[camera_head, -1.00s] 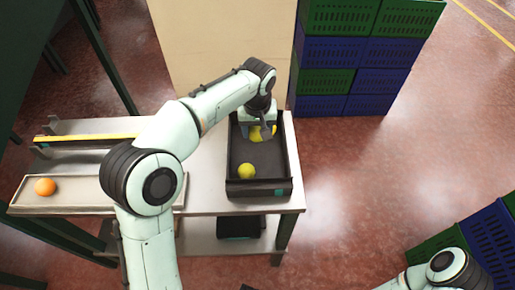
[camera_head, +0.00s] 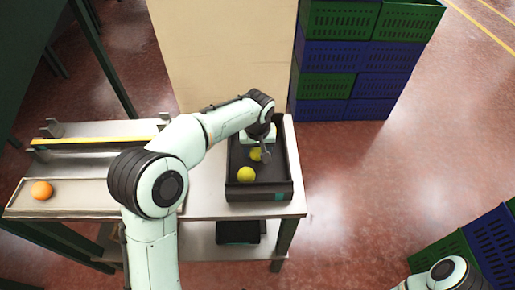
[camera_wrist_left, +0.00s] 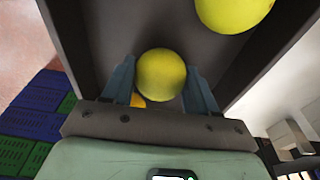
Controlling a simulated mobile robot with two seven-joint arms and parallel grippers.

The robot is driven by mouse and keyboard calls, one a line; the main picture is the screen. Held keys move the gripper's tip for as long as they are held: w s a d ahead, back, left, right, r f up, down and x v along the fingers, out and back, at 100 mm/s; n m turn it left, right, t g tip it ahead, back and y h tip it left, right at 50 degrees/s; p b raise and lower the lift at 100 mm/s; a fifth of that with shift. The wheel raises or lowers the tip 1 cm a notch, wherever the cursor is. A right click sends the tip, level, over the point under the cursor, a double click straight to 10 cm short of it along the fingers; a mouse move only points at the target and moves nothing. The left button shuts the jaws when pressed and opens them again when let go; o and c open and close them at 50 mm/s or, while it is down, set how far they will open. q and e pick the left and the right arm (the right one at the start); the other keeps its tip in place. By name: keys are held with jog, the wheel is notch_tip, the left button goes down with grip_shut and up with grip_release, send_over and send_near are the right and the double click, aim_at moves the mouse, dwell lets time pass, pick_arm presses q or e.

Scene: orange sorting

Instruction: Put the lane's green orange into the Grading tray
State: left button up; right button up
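A yellow-green orange (camera_wrist_left: 160,75) sits between the two fingers of my left gripper (camera_wrist_left: 160,82), which touch its sides in the left wrist view. In the head view this green orange (camera_head: 256,154) is partly covered by my left gripper (camera_head: 262,150), low inside the black tray (camera_head: 260,196). No label on the tray can be read. A second yellow-green orange (camera_head: 246,174) lies near the tray's front wall; it shows at the top of the wrist view (camera_wrist_left: 232,8). A sliver of an orange-coloured fruit (camera_wrist_left: 138,100) shows behind the held one. My right gripper is out of view.
A pale lane (camera_head: 80,198) on the table's left holds one orange fruit (camera_head: 41,190). A yellow-edged rail (camera_head: 95,142) runs behind it. Green and blue crates (camera_head: 365,60) stand behind the table, with more crates (camera_head: 490,245) at the lower right.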

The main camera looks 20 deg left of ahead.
aim_at(257, 154)
pick_arm(q)
jog(key=o, duration=0.4)
jog(key=shift+o, duration=0.2)
notch_tip(257, 154, up, 12)
jog(key=s+p, duration=0.1)
jog(key=p, duration=0.1)
jog(key=shift+s+d, duration=0.35)
